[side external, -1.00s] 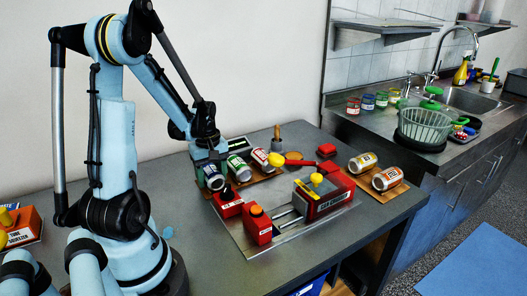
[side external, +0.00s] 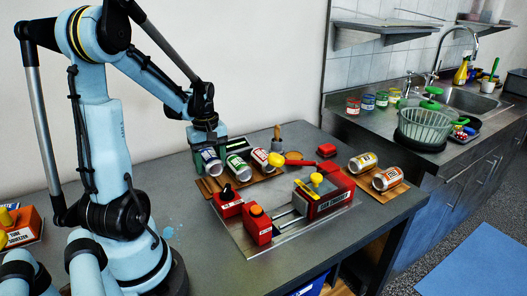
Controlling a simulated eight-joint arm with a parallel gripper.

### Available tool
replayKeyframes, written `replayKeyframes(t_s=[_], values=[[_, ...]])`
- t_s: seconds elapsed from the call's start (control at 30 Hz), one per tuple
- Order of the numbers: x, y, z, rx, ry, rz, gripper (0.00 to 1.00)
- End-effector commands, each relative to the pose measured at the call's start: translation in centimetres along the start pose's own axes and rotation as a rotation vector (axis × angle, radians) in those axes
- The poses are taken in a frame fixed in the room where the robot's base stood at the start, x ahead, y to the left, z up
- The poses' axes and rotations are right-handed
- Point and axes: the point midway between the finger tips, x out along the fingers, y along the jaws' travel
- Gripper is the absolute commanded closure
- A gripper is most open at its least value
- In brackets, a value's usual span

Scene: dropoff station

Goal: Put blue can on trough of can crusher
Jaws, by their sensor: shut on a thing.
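The blue can (side external: 211,161) is white with a blue end and tilted. My gripper (side external: 208,148) is shut on it at its upper part and holds it just above the left end of a wooden board (side external: 214,192). The can crusher (side external: 328,203) is a red block with a yellow handle, set on a grey plate right of the board. Two metal rails (side external: 289,221) run from it to a red end block (side external: 258,225). The trough between the blocks looks empty, though its inside is hard to make out.
A green can (side external: 238,167) and a red can (side external: 261,158) lie on the board close beside the held can. A red block (side external: 228,202) stands in front of the board.

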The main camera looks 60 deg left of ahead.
Motion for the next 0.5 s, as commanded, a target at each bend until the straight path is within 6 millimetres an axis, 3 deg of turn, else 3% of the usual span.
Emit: replayKeyframes(t_s=[0.23,0.5], values=[[-1.5,0.0,0.0,0.0,0.0,0.0,0.55],[-7.5,0.0,0.0,0.0,0.0,0.0,0.55]])
